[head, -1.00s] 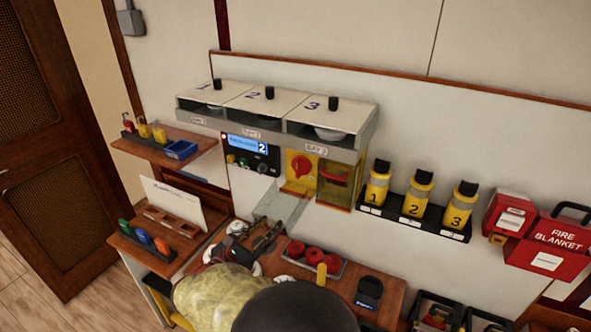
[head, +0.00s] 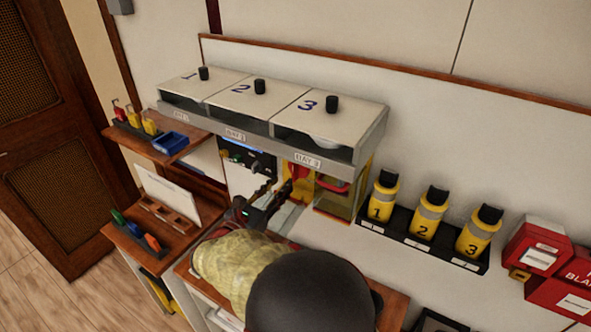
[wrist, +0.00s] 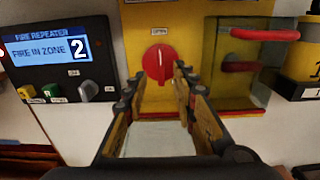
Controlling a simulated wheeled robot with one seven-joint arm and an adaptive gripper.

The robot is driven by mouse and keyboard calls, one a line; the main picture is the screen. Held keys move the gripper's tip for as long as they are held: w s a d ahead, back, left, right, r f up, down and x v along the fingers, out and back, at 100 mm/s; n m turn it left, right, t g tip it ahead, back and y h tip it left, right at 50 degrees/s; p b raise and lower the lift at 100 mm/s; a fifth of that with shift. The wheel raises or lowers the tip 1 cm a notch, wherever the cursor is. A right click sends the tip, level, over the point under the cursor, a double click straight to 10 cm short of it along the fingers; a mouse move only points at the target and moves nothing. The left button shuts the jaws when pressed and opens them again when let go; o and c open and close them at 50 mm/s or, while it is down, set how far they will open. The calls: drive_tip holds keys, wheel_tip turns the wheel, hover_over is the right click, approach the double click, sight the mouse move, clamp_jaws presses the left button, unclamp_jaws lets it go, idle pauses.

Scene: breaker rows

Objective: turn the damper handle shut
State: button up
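The damper handle is a red round knob (wrist: 159,62) on a yellow panel (wrist: 192,45), with a small label above that seems to read OPEN. Its raised grip stands about upright in the wrist view. In the head view the red knob (head: 299,172) is partly hidden by my gripper. My gripper (wrist: 157,85) is open and empty, its two fingers pointing at the panel. The knob shows between and beyond the fingertips, and I see no contact.
A clear box (wrist: 240,72) with red bars stands right of the knob. A fire repeater display (wrist: 55,58) reading zone 2, with small switches below, is at left. Three numbered bays (head: 265,105) overhang the panel. Yellow numbered canisters (head: 428,212) stand at right.

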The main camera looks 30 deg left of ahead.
sight(293, 172)
drive_tip(key=w, duration=0.6)
drive_tip(key=shift+w+d, duration=0.3)
drive_tip(key=shift+w, duration=0.05)
drive_tip(key=shift+c, duration=0.7)
clamp_jaws()
